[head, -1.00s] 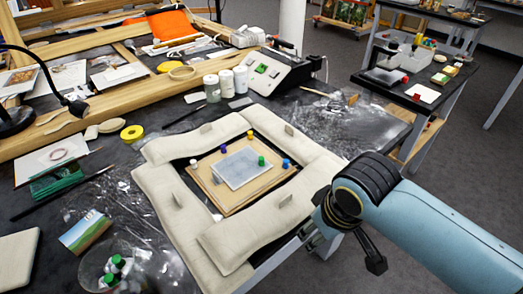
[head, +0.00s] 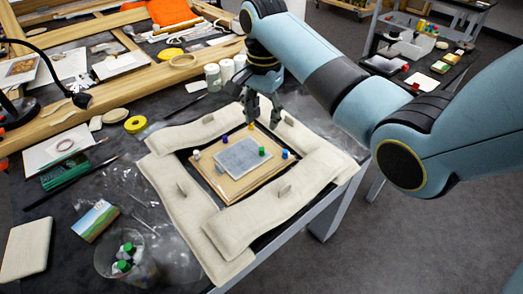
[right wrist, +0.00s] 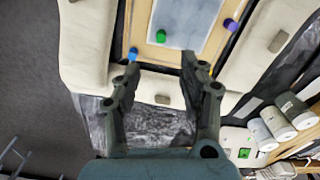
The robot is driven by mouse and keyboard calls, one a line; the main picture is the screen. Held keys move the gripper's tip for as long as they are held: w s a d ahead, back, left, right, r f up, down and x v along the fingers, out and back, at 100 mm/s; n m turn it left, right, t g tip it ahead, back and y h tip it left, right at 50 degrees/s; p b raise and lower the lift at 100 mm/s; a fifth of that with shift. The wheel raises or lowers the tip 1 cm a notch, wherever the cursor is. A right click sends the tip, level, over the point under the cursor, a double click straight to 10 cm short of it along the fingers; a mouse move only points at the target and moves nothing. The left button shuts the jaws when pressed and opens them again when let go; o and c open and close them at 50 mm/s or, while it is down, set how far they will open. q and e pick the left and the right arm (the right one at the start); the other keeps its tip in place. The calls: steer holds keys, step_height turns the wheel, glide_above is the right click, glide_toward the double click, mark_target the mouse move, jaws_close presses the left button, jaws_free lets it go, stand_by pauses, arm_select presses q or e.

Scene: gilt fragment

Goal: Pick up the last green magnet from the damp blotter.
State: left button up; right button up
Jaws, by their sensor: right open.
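The green magnet (head: 262,151) stands on the right part of the grey damp blotter (head: 236,160), which lies on a tan board (head: 222,190). The green magnet also shows in the right wrist view (right wrist: 161,36), on the blotter (right wrist: 186,18) and beyond the fingertips. My right gripper (head: 263,121) is above the far side of the board, apart from the magnet. In the right wrist view, its fingers (right wrist: 160,64) are spread with nothing between them. My left gripper is not in view.
Blue (head: 285,154), yellow (head: 251,127), purple (head: 224,140) and white (head: 196,155) magnets stand around the blotter. Pale sandbags (head: 180,205) ring the board. A clear jar (head: 112,248) with green-topped items stands at front left. White jars (head: 226,69) stand behind.

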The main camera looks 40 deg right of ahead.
mark_target(262, 149)
steer(key=f, duration=1)
steer(key=shift+a, duration=0.2)
steer(key=shift+c, duration=0.2)
steer(key=c, duration=0.8)
